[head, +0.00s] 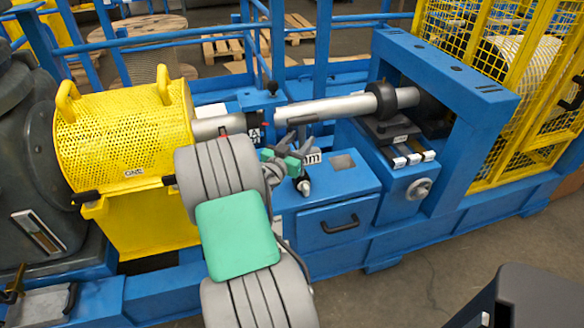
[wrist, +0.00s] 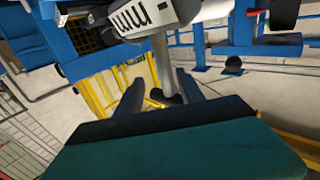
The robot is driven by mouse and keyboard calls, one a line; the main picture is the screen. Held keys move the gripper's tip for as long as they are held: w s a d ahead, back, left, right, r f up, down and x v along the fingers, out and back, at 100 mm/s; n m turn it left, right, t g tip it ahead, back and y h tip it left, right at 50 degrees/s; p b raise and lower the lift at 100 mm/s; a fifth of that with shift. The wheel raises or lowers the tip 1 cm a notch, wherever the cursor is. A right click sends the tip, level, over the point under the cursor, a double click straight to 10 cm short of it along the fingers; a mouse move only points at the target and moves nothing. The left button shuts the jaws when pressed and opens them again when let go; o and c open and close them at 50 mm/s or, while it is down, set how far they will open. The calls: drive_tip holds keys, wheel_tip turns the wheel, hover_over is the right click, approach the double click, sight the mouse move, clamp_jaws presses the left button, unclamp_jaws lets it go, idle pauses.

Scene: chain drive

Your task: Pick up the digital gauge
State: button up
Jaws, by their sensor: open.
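My gripper (head: 296,162) is open close in front of the gauge. In the wrist view the two dark fingers (wrist: 160,82) stand to either side of the stem, apart from each other. Whether either finger touches it, I cannot tell.
A yellow perforated guard (head: 125,128) stands to the left. A grey shaft (head: 330,107) runs above the cabinet to a bearing. A blue frame (head: 450,75) and a yellow mesh cage (head: 490,50) rise at the right. A drawer (head: 340,222) with a black handle is below.

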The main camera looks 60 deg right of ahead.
drive_tip(key=d, duration=0.2)
drive_tip(key=d+p, duration=0.1)
drive_tip(key=d, duration=0.1)
drive_tip(key=w+d, duration=0.1)
drive_tip(key=d, duration=0.1)
drive_tip(key=shift+d+r, duration=0.1)
drive_tip(key=shift+d, duration=0.15)
drive_tip(key=shift+c, duration=0.2)
clamp_jaws()
idle(0.5)
drive_tip(key=shift+r, duration=0.25)
